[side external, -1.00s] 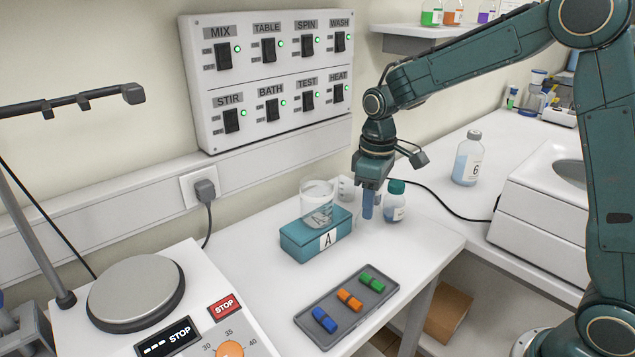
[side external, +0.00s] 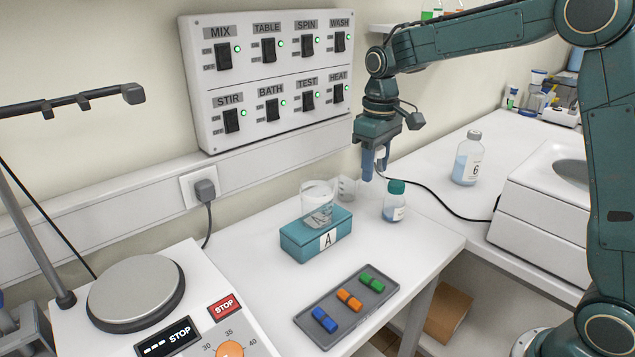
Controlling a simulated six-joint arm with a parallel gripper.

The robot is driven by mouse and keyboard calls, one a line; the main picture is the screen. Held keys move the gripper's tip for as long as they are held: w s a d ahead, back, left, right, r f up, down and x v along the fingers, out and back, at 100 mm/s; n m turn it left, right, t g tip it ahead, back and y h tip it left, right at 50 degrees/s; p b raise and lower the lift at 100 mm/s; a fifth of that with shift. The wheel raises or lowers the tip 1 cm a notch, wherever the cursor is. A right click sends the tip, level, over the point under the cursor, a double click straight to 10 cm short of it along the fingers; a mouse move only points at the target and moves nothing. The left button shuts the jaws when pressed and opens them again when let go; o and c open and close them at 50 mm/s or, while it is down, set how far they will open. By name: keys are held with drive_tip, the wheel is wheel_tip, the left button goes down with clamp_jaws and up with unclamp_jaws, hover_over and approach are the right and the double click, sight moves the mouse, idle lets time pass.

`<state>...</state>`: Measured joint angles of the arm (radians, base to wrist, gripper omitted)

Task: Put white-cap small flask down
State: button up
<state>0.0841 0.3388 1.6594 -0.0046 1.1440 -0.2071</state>
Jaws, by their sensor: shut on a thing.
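My gripper (side external: 369,172) is raised above the back of the white table, fingers pointing down. It is shut on a small whitish thing (side external: 381,154), which shows just behind and right of the fingers. This looks like the white-cap small flask, but the fingers hide most of it, so its shape and cap are unclear. It appears clear of the table.
Below it stand a small clear beaker (side external: 347,188) and a green-cap bottle (side external: 395,203). A larger beaker (side external: 318,204) stands on teal box A (side external: 302,244). A grey tray (side external: 327,337) holds coloured pieces. Bare table (side external: 405,243) lies front right of the green-cap bottle.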

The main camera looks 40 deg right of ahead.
drive_tip(key=shift+n, duration=0.4)
drive_tip(key=r, duration=0.1)
drive_tip(key=d+r, duration=0.1)
drive_tip(key=r, duration=0.1)
drive_tip(key=d+r, duration=0.1)
drive_tip(key=r, duration=0.1)
drive_tip(key=shift+s+d, duration=0.15)
drive_tip(key=shift+d, duration=0.1)
drive_tip(key=shift+w+a+n, duration=2.5)
drive_tip(key=shift+w+a, duration=3.8)
drive_tip(key=shift+w, duration=0.75)
drive_tip(key=s+a+f+m, duration=0.1)
drive_tip(key=a+f, duration=0.4)
drive_tip(key=a, duration=0.3)
drive_tip(key=a+f+m, duration=0.1)
drive_tip(key=a+f, duration=0.3)
drive_tip(key=a, duration=0.4)
drive_tip(key=shift+d+f, duration=0.2)
drive_tip(key=shift+f, duration=3.75)
drive_tip(key=shift+f, duration=0.1)
drive_tip(key=o, duration=1)
